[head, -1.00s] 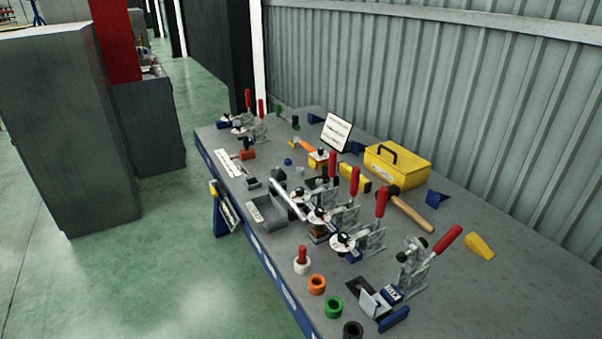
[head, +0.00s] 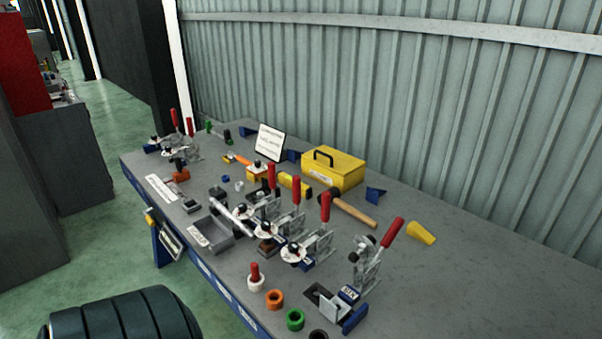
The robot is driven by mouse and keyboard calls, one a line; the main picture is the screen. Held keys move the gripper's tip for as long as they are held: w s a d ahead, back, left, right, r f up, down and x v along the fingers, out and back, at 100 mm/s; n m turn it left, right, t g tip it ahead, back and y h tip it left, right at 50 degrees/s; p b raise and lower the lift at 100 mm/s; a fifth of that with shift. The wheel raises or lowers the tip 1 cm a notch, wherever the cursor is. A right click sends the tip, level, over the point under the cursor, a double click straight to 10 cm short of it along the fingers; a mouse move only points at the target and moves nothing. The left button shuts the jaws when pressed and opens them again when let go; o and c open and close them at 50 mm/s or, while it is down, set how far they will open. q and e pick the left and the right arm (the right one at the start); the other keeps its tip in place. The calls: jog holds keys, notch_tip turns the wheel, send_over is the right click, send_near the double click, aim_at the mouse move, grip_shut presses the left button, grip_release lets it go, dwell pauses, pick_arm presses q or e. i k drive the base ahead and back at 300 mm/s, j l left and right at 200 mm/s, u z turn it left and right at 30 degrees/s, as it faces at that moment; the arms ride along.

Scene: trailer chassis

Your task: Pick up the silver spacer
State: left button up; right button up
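A small silver-grey piece (head: 239,186), which may be the silver spacer, sits on the workbench beside a small blue piece (head: 225,179). It is too small to be sure of its shape. A long silver bar or tube (head: 232,217) lies slanted over a grey open tray (head: 212,240). Along the front edge stand an orange ring (head: 274,299), a green ring (head: 295,319) and a white ring with a red peg (head: 255,281). Neither of my grippers is in view.
Several red-handled toggle clamps (head: 368,262) stand along the grey workbench (head: 460,300). Behind are a yellow toolbox (head: 334,170), a hammer (head: 352,212) and a yellow wedge (head: 421,233). A dark ribbed round thing (head: 120,318) stands on the floor at lower left. The bench's right part is clear.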

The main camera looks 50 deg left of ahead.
aim_at(240, 186)
jog(key=k+j+z, duration=0.4)
jog(key=j, duration=0.35)
jog(key=k+j+z, duration=0.4)
jog(key=j, duration=0.3)
jog(key=k+j+z, duration=0.4)
jog(key=k, duration=0.25)
